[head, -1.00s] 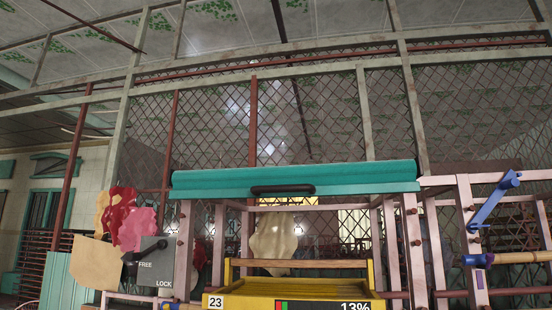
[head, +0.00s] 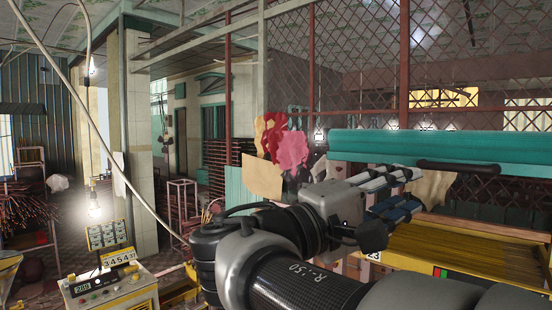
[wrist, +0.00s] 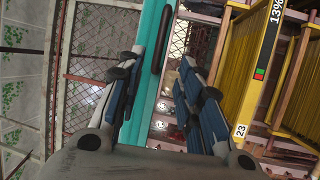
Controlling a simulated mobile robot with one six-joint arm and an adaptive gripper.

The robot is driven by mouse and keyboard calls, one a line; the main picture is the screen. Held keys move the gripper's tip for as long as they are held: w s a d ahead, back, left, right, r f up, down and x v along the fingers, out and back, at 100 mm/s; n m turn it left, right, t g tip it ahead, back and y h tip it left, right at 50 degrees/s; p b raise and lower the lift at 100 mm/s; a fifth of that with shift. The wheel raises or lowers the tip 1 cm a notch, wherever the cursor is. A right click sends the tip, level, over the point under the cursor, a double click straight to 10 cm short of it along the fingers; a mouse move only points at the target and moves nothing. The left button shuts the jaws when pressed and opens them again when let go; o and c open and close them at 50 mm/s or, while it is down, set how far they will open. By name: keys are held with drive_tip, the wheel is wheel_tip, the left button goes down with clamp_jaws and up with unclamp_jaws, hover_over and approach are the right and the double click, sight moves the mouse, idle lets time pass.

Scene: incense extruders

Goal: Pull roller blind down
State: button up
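The roller blind (head: 385,144) is a rolled-up teal tube lying across the top of a frame at the right of the head view. A black handle (head: 458,166) sits along its lower front edge. In the wrist view the teal roll (wrist: 150,30) runs vertically, with the handle (wrist: 164,40) on it near the top. My gripper (head: 410,188) is in front of the left part of the blind, pointing right. Its fingers (wrist: 163,68) are apart with nothing between them, short of the handle. The FREE/LOCK lever panel is hidden behind my arm.
Below the blind stands a yellow rack (head: 470,245). A control box (head: 110,285) and a hanging bulb (head: 94,207) are at the far left. Wire mesh (head: 355,70) rises behind.

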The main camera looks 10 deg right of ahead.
sight(451, 169)
drive_tip(key=p+x, duration=0.3)
drive_tip(key=x, duration=1.2)
drive_tip(key=shift+w+d, duration=0.1)
drive_tip(key=shift+d, duration=0.1)
drive_tip(key=shift+c, duration=0.2)
clamp_jaws()
